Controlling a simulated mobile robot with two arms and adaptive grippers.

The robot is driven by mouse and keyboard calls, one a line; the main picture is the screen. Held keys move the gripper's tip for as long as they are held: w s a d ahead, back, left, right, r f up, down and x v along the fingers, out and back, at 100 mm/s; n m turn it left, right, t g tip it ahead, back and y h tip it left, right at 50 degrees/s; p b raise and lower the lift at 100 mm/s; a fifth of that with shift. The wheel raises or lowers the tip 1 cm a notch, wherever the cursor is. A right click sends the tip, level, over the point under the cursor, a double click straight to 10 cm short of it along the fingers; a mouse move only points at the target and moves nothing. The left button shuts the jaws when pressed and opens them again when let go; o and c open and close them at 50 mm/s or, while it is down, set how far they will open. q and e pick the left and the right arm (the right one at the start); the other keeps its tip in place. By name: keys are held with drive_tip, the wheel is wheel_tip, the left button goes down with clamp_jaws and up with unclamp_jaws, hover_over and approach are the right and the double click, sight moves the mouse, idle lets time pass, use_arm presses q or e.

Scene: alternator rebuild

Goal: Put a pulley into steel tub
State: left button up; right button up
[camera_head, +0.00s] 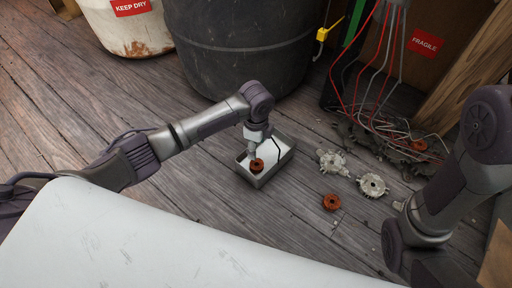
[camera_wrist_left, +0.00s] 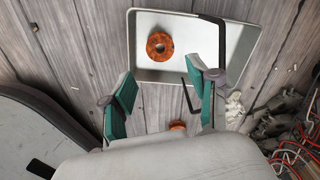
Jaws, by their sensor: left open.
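The steel tub (camera_head: 277,167) is a shallow, light grey rectangular tray on the plank floor; it also fills the upper part of the left wrist view (camera_wrist_left: 190,36). An orange-brown pulley (camera_head: 257,166) lies inside it, towards its near left part, and shows plainly in the left wrist view (camera_wrist_left: 160,46). My left gripper (camera_head: 256,153) is over the tub, close to this pulley. In the left wrist view its green-padded fingers (camera_wrist_left: 158,67) are spread, with nothing between them. A second rusty pulley (camera_head: 331,202) lies on the floor right of the tub. My right gripper is not visible.
Two pale metal housings (camera_head: 333,162) (camera_head: 372,185) lie right of the tub. Beyond them are tangled red and grey cables (camera_head: 382,118) and an orange-brown part (camera_head: 418,145). A large dark barrel (camera_head: 240,45) stands behind. The floor left of the tub is clear.

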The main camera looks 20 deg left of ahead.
use_arm(q)
drive_tip(key=shift+r, duration=0.75)
